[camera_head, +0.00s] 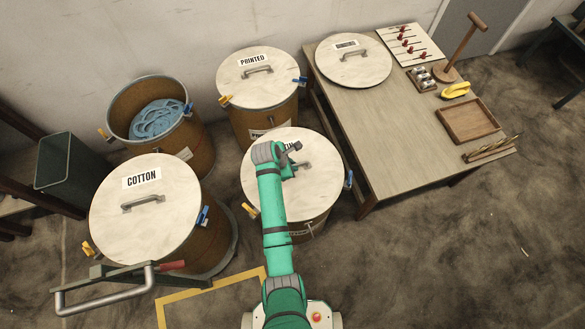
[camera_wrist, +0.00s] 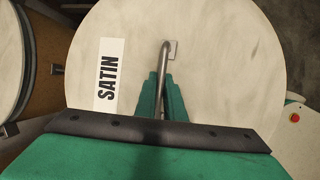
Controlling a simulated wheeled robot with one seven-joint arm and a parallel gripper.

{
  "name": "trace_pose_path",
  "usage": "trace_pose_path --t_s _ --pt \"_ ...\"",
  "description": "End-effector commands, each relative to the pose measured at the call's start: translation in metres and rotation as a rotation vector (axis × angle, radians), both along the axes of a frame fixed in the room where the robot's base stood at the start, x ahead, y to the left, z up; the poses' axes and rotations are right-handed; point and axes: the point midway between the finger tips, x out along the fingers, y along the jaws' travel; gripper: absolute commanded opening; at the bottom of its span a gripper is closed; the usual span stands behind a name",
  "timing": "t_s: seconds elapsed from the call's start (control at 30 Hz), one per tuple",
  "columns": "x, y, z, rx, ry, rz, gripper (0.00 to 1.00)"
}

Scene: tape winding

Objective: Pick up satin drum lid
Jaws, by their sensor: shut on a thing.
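The satin drum lid (camera_head: 325,180) is a pale round disc in the middle of the head view, over a brown drum (camera_head: 312,222). Its label is partly covered by my arm there, but reads SATIN in the wrist view (camera_wrist: 108,75). My gripper (camera_wrist: 161,88) is at the middle of the lid, with its green fingers shut on the metal lid handle (camera_wrist: 165,57). In the head view my wrist hides most of the handle. The lid looks level; I cannot tell if it touches the drum rim.
The PRINTED drum lid (camera_head: 250,90) is just behind and the COTTON drum lid (camera_head: 170,215) to the left. An open drum (camera_head: 120,105) holds blue tape. A wooden table (camera_head: 385,140) at the right bears another lid (camera_head: 352,70), a tray and tools; its near left part is bare.

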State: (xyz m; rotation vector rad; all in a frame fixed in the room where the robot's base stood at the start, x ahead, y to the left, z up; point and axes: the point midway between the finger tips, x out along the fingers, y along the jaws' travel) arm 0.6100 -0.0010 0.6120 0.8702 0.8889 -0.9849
Motion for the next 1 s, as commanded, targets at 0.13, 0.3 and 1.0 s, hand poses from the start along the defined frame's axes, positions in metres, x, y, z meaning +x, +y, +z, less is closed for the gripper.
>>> trace_pose_path --t_s 0.13,0.3,1.0 --pt "0.002 0.0 0.012 0.001 -0.007 -0.001 0.0" --pt "-0.003 0.0 0.037 0.001 -0.006 0.001 0.0" --pt "-0.124 0.004 0.123 0.001 -0.003 0.001 0.0"
